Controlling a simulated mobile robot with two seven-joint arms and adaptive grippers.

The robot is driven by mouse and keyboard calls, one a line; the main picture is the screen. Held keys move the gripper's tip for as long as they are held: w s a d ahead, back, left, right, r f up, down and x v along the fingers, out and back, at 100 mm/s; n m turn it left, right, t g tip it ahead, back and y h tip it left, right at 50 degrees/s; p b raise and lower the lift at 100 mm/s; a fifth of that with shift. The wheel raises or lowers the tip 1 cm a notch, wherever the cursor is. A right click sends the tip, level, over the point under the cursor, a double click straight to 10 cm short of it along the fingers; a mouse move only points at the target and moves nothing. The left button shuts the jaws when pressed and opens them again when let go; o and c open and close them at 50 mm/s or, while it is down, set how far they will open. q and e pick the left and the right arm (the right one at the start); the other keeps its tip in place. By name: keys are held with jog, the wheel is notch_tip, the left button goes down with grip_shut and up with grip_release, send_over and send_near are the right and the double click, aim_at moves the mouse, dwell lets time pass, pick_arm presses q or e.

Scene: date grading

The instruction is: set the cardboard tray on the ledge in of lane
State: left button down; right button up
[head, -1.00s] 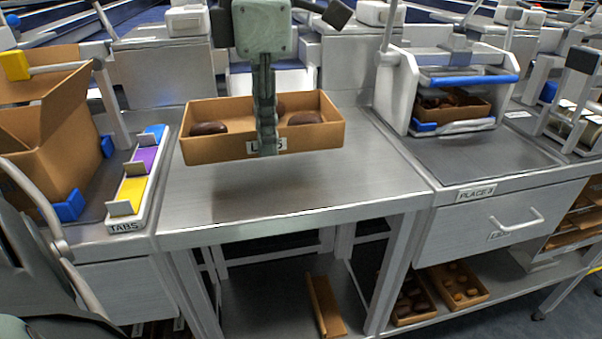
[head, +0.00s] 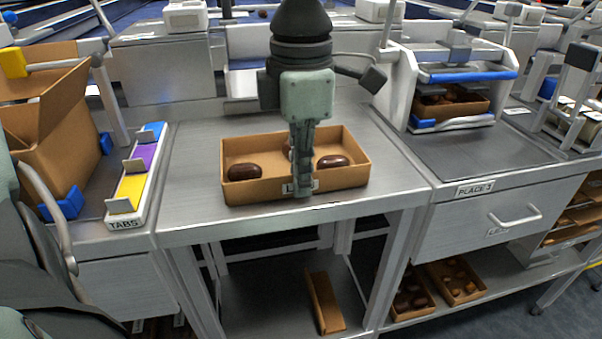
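The cardboard tray (head: 345,182) is an open, shallow brown box with several dark dates inside. It is level over the front part of the bare metal bench top (head: 195,190), close above or on it; I cannot tell whether it touches. My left gripper (head: 302,182) comes down from above and is shut on the tray's near wall at the middle, over a small label that it partly hides. The inner finger is mostly hidden. My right gripper is not in view. No ledge is clearly marked as the lane's.
Left stand a strip of coloured tabs (head: 136,185) and a large open carton (head: 58,145). Right is a white frame with a blue bar (head: 465,76) holding another date tray (head: 470,108), behind a clear surface labelled PLACE. More trays (head: 457,282) lie on the lower shelf.

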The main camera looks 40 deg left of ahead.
pick_arm(q)
jog(key=shift+f, duration=0.15)
jog(key=c, duration=2.1)
grip_release()
jog(key=o, duration=0.4)
jog(key=shift+r, duration=0.2)
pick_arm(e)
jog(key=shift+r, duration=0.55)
pick_arm(q)
jog(key=shift+r, duration=0.3)
notch_tip(320, 180, up, 11)
jog(key=shift+r+p, duration=0.2)
jog(key=shift+p, duration=0.15)
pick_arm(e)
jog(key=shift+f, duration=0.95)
